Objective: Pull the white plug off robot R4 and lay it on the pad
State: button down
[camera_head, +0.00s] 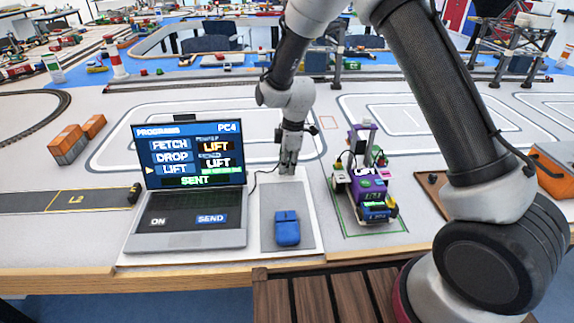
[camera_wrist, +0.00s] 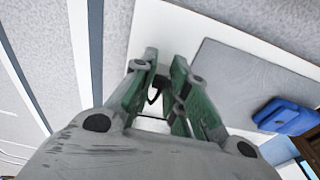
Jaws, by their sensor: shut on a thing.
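My gripper (camera_head: 288,168) points down over the far end of the white board, just beyond the grey pad (camera_head: 268,238). Its green-sided fingers (camera_wrist: 157,112) are shut on the white plug, which is mostly hidden between them. A black cable shows at the fingertips and runs toward the laptop. The grey pad also shows in the wrist view (camera_wrist: 235,75), to the right of the fingers. Robot R4 (camera_head: 370,185), purple with wheels, stands apart to the right inside a green outline. I cannot tell whether the plug touches the board.
Orange containers (camera_head: 68,145) lie at the far left. The table's front edge is close.

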jog(key=shift+f, duration=0.55)
dwell(0.4)
jog(key=c, duration=1.3)
grip_release()
